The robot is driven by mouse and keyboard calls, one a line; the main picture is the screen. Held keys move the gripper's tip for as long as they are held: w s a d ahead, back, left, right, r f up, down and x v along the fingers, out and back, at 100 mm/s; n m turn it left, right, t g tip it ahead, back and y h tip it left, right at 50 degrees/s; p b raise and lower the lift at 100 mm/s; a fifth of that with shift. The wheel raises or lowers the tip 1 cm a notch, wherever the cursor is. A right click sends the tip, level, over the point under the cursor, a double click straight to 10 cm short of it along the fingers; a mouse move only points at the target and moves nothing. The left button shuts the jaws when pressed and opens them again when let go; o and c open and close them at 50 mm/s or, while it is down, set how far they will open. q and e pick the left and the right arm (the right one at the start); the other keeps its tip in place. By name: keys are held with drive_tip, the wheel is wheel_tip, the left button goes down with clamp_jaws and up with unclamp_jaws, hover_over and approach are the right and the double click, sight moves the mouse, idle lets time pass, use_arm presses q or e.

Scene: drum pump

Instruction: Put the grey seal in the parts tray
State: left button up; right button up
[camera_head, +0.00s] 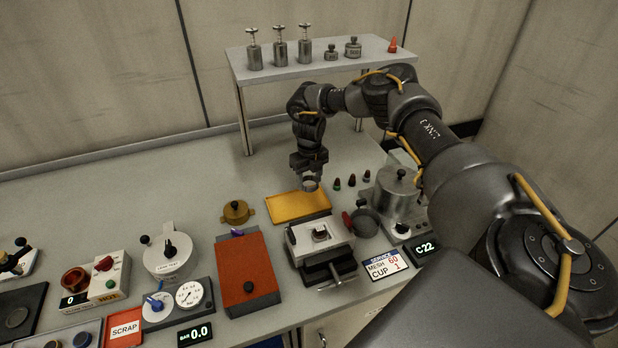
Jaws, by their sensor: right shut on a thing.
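My right gripper (310,176) points down over the right half of the yellow tray (290,209), near its back edge. It is shut on a small round grey piece (311,186), which looks like the grey seal. The piece shows just below the fingers, and the fingers hide part of it. I cannot tell whether it touches the tray or hangs just above it. The visible part of the yellow tray is empty. My left gripper is not in view.
A brass part (236,212) lies left of the tray. Small coloured cones (351,180) and a metal pot (397,190) stand right. A raised shelf (290,73) stands behind.

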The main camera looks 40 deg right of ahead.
sight(309, 201)
drive_tip(key=shift+f+b, duration=1.2)
drive_tip(key=shift+f, duration=0.25)
drive_tip(key=shift+f, duration=0.2)
drive_tip(key=shift+f, duration=0.45)
drive_tip(key=shift+f, duration=0.25)
idle(0.3)
drive_tip(key=shift+f+b, duration=0.3)
drive_tip(key=shift+b, duration=0.1)
drive_tip(key=shift+a+f, duration=0.1)
drive_tip(key=shift+f, duration=0.1)
drive_tip(key=shift+f, duration=0.6)
idle(1.1)
